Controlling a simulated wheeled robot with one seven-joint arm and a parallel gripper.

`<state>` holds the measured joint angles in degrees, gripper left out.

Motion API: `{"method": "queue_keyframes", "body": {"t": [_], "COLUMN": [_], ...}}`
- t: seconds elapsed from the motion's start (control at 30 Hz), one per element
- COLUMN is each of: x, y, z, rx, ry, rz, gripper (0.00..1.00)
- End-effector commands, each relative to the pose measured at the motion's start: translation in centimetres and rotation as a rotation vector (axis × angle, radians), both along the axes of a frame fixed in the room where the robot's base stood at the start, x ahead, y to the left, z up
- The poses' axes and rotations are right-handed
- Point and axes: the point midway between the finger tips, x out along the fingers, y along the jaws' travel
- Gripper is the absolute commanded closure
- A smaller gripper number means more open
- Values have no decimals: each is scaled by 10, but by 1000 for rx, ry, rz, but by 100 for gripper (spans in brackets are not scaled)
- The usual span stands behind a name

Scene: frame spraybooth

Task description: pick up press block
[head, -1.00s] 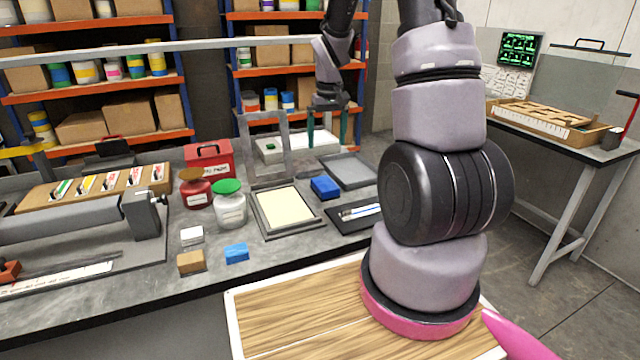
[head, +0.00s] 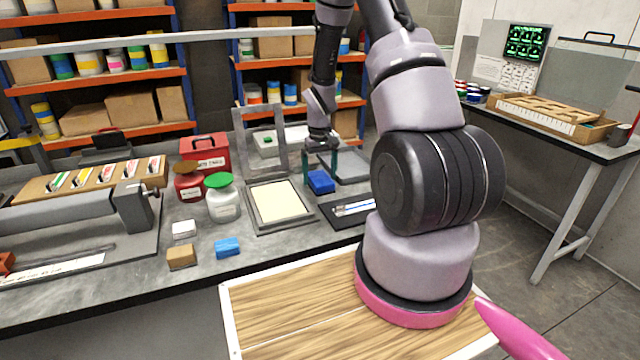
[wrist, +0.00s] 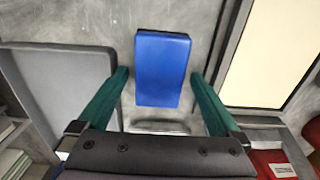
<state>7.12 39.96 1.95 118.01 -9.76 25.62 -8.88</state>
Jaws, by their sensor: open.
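The press block, which I take to be the larger blue block (head: 321,182), lies on the grey bench to the right of the framed cream panel. In the wrist view the blue block (wrist: 162,68) shows between the two green fingers, with a gap on each side. My gripper (head: 320,172) is open and empty, pointing down at the block. In the wrist view my gripper (wrist: 159,76) has its fingertips to the left and right of the block. I cannot tell how far the fingertips are above the bench.
The cream framed panel (head: 275,203) lies left of the block, and a grey tray (head: 352,167) lies behind it at right. A dark mat with pens (head: 350,208) is in front. A green-lidded jar (head: 222,200) and small white, tan and blue blocks (head: 228,247) stand further left.

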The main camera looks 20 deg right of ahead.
Motion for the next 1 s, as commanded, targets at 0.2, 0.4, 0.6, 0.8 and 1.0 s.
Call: {"method": "queue_keyframes", "body": {"t": [0.2, 0.4, 0.6, 0.8, 1.0], "x": [0, 0, 0, 0, 1], "y": [0, 0, 0, -1, -1], "z": [-17, -17, -17, -17, 1], "rx": [-1, -1, -1, -1, -1], "ry": [-1, -2, -1, -2, -6], "rz": [1, 0, 0, 0, -1], "gripper": [0, 4, 80, 85, 85]}}
